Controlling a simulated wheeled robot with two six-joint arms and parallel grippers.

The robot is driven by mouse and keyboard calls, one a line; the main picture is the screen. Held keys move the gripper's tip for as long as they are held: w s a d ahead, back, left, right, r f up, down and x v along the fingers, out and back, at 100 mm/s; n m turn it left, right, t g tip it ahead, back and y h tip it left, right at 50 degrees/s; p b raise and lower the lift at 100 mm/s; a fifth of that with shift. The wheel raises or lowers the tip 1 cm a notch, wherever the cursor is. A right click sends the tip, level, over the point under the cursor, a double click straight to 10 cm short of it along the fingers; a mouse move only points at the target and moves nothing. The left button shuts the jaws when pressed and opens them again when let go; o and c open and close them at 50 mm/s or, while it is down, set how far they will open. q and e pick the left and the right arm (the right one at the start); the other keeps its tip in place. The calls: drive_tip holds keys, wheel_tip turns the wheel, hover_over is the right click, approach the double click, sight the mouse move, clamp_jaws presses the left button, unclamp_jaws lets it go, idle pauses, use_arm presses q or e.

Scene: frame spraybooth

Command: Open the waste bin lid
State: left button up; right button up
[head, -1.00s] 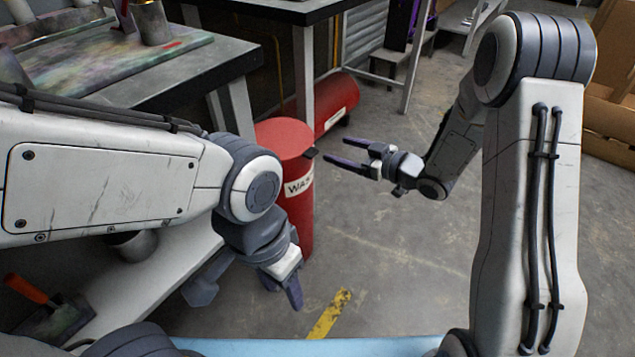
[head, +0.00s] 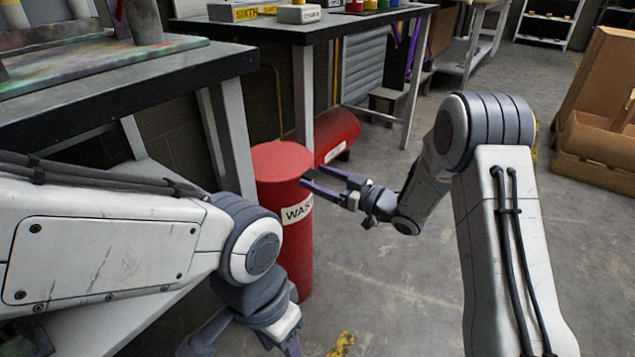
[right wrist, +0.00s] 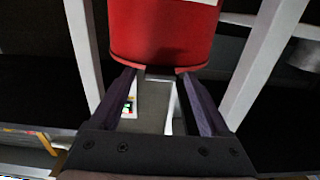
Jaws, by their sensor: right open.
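The red waste bin (head: 287,240) stands upright on the floor left of centre in the head view, with a white label on its side. Its round red lid (head: 281,158) looks shut. A small dark tab (head: 306,176) shows at the lid's right edge. My right gripper (head: 312,177) is open at the bin's right side, its fingertips close to the tab; I cannot tell whether they touch. In the right wrist view the bin (right wrist: 165,30) is just beyond the open fingers. My left gripper (head: 292,346) is low, partly cut off by the bottom edge.
A red cylinder (head: 338,133) lies behind the bin. A dark-topped workbench (head: 130,78) is at the left and another table (head: 300,30) behind. Cardboard boxes (head: 598,120) stand at the right. The floor (head: 390,280) right of the bin is clear.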

drive_tip(key=shift+w+a+r, duration=0.1)
drive_tip(key=shift+w+a, duration=0.1)
drive_tip(key=shift+a, duration=0.1)
clamp_jaws()
idle(1.3)
